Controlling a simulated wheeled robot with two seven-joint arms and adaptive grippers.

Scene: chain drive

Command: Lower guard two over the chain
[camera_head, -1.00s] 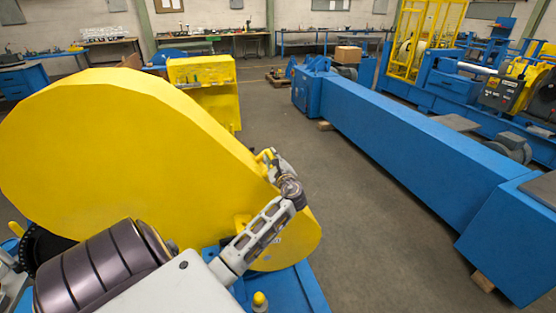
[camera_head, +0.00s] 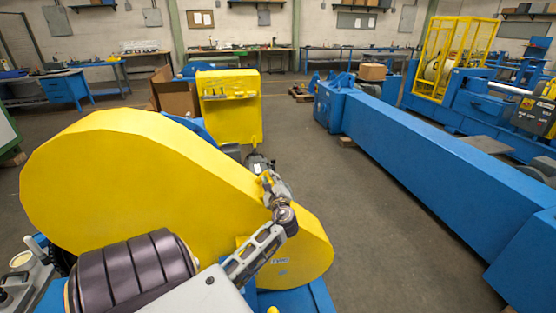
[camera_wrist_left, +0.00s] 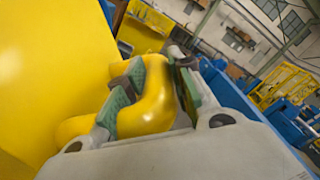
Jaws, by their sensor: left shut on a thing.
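The large yellow guard (camera_head: 130,180), a rounded cover, fills the left and middle of the head view. My left gripper (camera_head: 272,188) is at its right part and shut on its yellow handle (camera_wrist_left: 155,95), as the left wrist view shows. The guard's bottom right end is just above or against a blue base (camera_head: 300,298); I cannot tell whether they touch. A small dark part (camera_head: 62,262) shows at the guard's lower left; I cannot tell if it is the chain. The guard and my arm hide most of what lies beneath. My right gripper is not in view.
A yellow cabinet (camera_head: 228,110) and cardboard boxes (camera_head: 175,95) stand behind the guard. A long blue beam (camera_head: 430,150) runs along the right. Bare floor (camera_head: 370,240) lies between the guard and the beam. Workbenches line the back wall.

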